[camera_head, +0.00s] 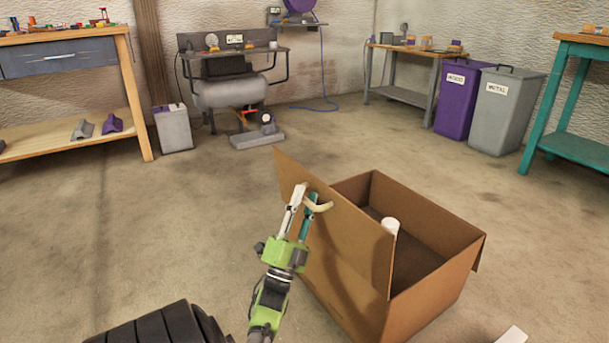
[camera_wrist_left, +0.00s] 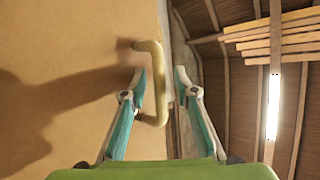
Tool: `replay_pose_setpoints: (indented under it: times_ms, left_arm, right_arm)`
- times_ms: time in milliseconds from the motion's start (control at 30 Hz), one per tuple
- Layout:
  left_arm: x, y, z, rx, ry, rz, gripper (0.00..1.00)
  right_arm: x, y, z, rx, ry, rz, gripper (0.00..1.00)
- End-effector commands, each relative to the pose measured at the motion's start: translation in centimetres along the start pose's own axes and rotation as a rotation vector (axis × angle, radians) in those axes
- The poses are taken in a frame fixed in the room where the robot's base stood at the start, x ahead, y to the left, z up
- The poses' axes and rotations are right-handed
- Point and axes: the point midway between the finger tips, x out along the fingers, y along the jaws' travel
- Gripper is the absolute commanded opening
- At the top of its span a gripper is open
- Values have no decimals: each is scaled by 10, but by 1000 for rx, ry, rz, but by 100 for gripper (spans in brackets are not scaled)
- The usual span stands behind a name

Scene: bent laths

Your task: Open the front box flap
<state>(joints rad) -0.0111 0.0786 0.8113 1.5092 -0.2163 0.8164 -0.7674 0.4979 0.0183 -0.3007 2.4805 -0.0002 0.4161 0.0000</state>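The brown cardboard box (camera_head: 434,296) stands on the floor at lower right in the head view, its top open. A large flap (camera_head: 345,235) on its left side stands up at a slant above the rim. A pale, curved handle (camera_head: 322,207) sits on the flap's outer face. In the left wrist view the handle (camera_wrist_left: 158,85) sticks out from the cardboard flap (camera_wrist_left: 70,70). My left gripper (camera_head: 311,197) is at the handle with its fingers apart; in the wrist view (camera_wrist_left: 162,82) the handle lies between them, nearer the left finger.
A white cylinder (camera_head: 391,226) stands up inside the box. Purple (camera_head: 457,97) and grey (camera_head: 503,110) bins and a teal table (camera_head: 560,100) stand behind to the right. A workbench (camera_head: 70,120) stands at left.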

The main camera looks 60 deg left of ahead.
Motion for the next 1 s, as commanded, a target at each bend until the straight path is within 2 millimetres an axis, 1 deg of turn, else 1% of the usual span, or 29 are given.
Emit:
replay_pose_setpoints:
  times_ms: [133, 233, 500, 633, 767, 1000]
  left_arm:
    - [-1, 0, -1, 0, 1, -1, 28]
    - [-9, 0, 0, -1, 1, 0, 28]
    - [-54, 0, 0, -1, -2, 2, 28]
    - [-69, 0, 1, 0, -2, 1, 28]
    - [-75, 0, 0, 0, -1, 0, 28]
    - [-76, 0, 0, 1, 0, -1, 28]
  right_arm:
    - [0, 0, 1, -2, -3, -2, 40]
    - [0, 0, 0, -2, -2, -2, 40]
    - [0, 0, 0, -1, -1, -1, 40]
    - [0, 0, 0, -1, 0, -1, 40]
    - [0, 0, 0, -1, 0, -1, 40]
    - [0, 0, 0, -1, 0, -1, 40]
